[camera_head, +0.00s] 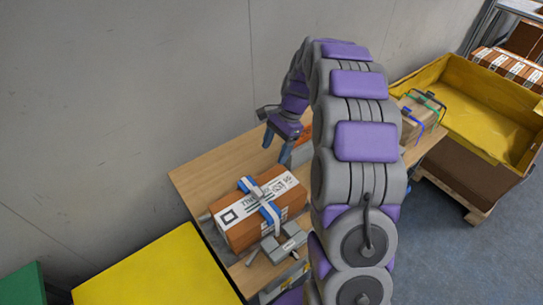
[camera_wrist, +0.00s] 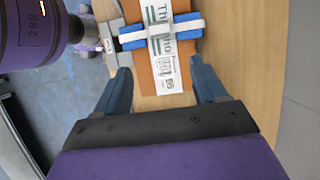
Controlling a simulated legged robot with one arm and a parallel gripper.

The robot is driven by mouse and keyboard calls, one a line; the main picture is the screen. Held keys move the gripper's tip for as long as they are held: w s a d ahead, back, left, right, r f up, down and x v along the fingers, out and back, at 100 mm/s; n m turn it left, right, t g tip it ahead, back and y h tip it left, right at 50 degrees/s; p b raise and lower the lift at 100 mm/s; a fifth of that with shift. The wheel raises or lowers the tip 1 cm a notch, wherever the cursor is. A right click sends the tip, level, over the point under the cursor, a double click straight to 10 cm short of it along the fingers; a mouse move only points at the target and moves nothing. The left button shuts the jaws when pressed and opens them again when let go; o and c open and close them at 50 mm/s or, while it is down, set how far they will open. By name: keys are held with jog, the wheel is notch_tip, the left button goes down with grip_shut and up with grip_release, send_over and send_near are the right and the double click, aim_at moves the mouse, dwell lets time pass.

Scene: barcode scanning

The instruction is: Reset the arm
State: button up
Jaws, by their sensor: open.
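My arm rises in the middle of the head view and bends over a wooden table (camera_head: 205,172). My gripper (camera_head: 276,143) hangs above the table, behind the brown box (camera_head: 240,232). In the wrist view my gripper (camera_wrist: 160,78) is open, with its two dark blue fingers spread and nothing held between them. The brown box (camera_wrist: 146,72) lies beyond the fingertips, apart from them as far as I can tell. It has a white printed label and a blue and white strap. My arm hides part of the table.
A grey device (camera_head: 282,243) sits by the brown box at the table's front. A smaller box (camera_head: 418,115) with green and blue straps stands to the right of my arm. A yellow bin (camera_head: 490,125) stands at far right. A grey wall (camera_head: 130,90) runs behind.

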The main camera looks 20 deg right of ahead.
jog(key=shift+r, duration=0.2)
dwell(0.3)
jog(key=s+a+r+n+h+b, duration=0.1)
jog(key=s+a+r+n, duration=0.25)
jog(key=s, duration=0.55)
jog(key=s+a+r+n+h+b, duration=0.1)
jog(key=s+a+r+n, duration=0.25)
jog(key=s, duration=0.45)
jog(key=s+f+n+h+b, duration=0.2)
jog(key=s+n, duration=0.5)
jog(key=s, duration=1.2)
jog(key=shift+s+f, duration=0.35)
jog(key=shift+d, duration=0.15)
